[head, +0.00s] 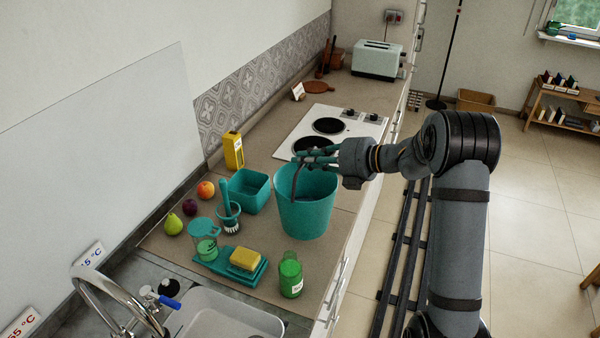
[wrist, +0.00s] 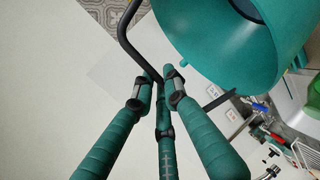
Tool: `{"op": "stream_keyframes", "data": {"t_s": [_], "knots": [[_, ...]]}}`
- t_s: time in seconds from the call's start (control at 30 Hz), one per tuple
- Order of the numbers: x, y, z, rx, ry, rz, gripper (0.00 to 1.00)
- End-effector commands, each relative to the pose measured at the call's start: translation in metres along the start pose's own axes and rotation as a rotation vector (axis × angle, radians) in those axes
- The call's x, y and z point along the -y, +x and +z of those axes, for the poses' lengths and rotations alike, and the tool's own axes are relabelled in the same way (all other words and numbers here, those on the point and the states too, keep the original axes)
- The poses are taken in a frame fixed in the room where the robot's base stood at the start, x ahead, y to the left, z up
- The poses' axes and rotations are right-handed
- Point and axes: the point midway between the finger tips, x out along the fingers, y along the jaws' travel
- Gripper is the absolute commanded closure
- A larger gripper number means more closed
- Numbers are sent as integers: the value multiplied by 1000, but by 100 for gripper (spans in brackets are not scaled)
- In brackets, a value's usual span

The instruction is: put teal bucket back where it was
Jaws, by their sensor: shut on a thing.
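The teal bucket (head: 306,208) is in the middle of the head view, at the counter's front side, mouth up. Whether its base touches the counter is hard to tell. In the wrist view, the bucket (wrist: 225,55) fills the upper right. Its dark handle (wrist: 125,38) runs down to my fingertips. My gripper (head: 312,157) is over the bucket's rim in the head view. In the wrist view, my gripper (wrist: 158,84) is shut on the handle.
A teal square tub (head: 250,192), brush (head: 228,215), teal jar (head: 204,240), sponge (head: 246,258) on a tray and green bottle (head: 290,276) crowd the bucket's left and front. The hob (head: 330,128) lies behind it. The sink (head: 225,318) is at the front.

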Motion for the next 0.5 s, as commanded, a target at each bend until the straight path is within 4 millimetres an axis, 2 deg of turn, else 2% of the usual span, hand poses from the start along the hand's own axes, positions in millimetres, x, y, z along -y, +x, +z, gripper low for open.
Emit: {"op": "stream_keyframes", "data": {"t_s": [0.1,0.23,0.5], "knots": [[-1,11,-2,1,-2,4,100],[3,16,-3,3,0,5,100],[34,27,-4,2,0,4,100]]}}
